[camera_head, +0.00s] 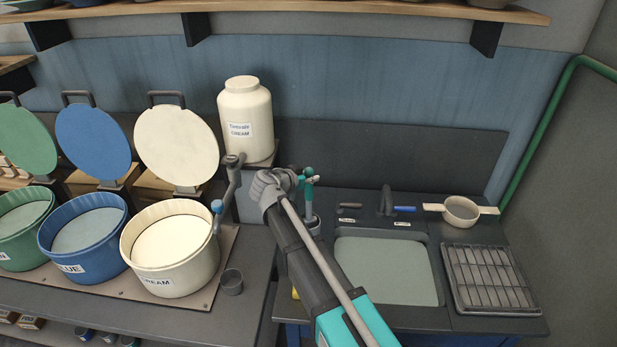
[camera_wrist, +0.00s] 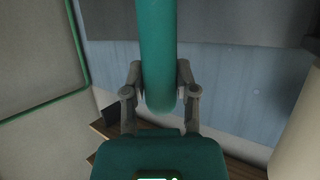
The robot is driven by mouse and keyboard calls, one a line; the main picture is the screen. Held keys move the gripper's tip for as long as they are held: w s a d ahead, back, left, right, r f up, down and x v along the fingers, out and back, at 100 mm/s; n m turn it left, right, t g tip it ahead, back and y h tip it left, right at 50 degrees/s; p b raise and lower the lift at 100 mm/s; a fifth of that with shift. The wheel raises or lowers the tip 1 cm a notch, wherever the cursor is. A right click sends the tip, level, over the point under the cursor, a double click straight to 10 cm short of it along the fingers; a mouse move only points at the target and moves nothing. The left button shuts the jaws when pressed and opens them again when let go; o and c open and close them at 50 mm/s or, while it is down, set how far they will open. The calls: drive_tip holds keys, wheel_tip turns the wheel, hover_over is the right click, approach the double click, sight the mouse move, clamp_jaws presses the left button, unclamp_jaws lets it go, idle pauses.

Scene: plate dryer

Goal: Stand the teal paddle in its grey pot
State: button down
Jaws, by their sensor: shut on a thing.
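The teal paddle (camera_head: 308,191) is held upright by its handle in my gripper (camera_head: 302,180), beside the cream jar's stand. In the wrist view the teal handle (camera_wrist: 158,50) lies between the two grey fingers of my gripper (camera_wrist: 160,80), which touch it on both sides near its rounded end. A grey pot (camera_head: 313,224) stands just below the paddle, partly hidden by my arm. The paddle's lower part overlaps the pot's mouth in the head view. I cannot tell whether it is inside or just above.
A small grey cup (camera_head: 231,282) stands on the left counter by the cream tub (camera_head: 172,278). A cream jar (camera_head: 245,118) and a grey crank (camera_head: 230,185) are left of my gripper. The sink (camera_head: 385,270), tap (camera_head: 387,200), strainer (camera_head: 461,211) and rack (camera_head: 490,280) are right.

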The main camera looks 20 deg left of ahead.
drive_tip(key=shift+f, duration=0.2)
drive_tip(key=shift+c, duration=2)
unclamp_jaws()
drive_tip(key=shift+r, duration=0.25)
drive_tip(key=shift+s+r, duration=0.1)
drive_tip(key=shift+s, duration=0.05)
drive_tip(key=p+v, duration=0.4)
drive_tip(key=v, duration=0.7)
drive_tip(key=shift+s+a+p, duration=0.25)
drive_tip(key=shift+s+p, duration=0.05)
drive_tip(key=shift+p, duration=0.1)
drive_tip(key=shift+r, duration=0.1)
